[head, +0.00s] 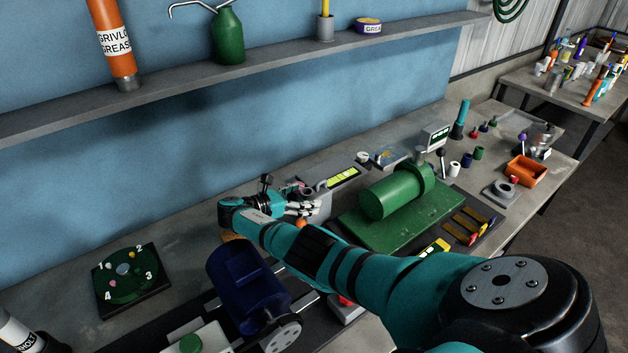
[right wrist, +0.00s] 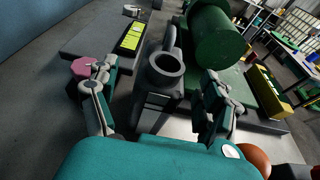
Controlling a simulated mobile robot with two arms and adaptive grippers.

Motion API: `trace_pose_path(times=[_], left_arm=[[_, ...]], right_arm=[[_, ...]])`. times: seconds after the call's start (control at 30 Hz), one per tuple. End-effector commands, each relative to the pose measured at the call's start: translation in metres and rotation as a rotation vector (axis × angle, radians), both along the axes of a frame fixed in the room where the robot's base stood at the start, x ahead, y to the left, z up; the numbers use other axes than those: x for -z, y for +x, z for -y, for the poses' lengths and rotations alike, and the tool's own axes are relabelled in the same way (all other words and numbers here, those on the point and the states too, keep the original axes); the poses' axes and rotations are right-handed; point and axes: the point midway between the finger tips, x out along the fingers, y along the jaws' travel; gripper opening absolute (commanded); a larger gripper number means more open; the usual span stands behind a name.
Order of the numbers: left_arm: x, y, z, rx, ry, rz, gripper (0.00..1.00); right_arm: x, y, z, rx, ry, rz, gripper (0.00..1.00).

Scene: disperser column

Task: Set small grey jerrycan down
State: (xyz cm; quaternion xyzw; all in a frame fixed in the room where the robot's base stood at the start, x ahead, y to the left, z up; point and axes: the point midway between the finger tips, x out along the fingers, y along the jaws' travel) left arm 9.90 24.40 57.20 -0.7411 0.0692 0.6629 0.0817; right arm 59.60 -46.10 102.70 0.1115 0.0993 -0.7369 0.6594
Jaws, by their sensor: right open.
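The small grey jerrycan (head: 321,203) stands on the workbench at the middle of the head view, partly hidden by my right gripper (head: 303,203). In the right wrist view the jerrycan (right wrist: 163,88) is between the two spread fingers of my right gripper (right wrist: 152,90), with its round dark mouth facing the camera. The fingers are open, one on each side of it, with gaps visible. Its base is mostly hidden. My left gripper is not in view.
A green cylindrical machine (head: 393,194) stands just right of the jerrycan, and a dark blue motor (head: 247,285) lies nearer. A grey block with a yellow-green strip (head: 343,178) is behind. A numbered green dial (head: 127,273) is at left. Bare bench lies between dial and gripper.

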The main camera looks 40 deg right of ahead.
Motion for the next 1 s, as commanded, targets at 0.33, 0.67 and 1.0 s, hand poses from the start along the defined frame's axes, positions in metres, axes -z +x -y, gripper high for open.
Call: trace_pose_path(times=[0.33, 0.67, 1.0], left_arm=[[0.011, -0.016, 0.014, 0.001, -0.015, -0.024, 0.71], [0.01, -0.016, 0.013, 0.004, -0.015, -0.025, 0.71], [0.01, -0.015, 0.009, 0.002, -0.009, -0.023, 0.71]], right_arm=[[0.011, -0.007, 0.04, -0.001, 0.001, -0.002, 0.81], [0.011, -0.006, 0.039, -0.001, 0.001, -0.002, 0.57], [0.011, -0.006, 0.039, -0.001, 0.001, -0.002, 0.13]])
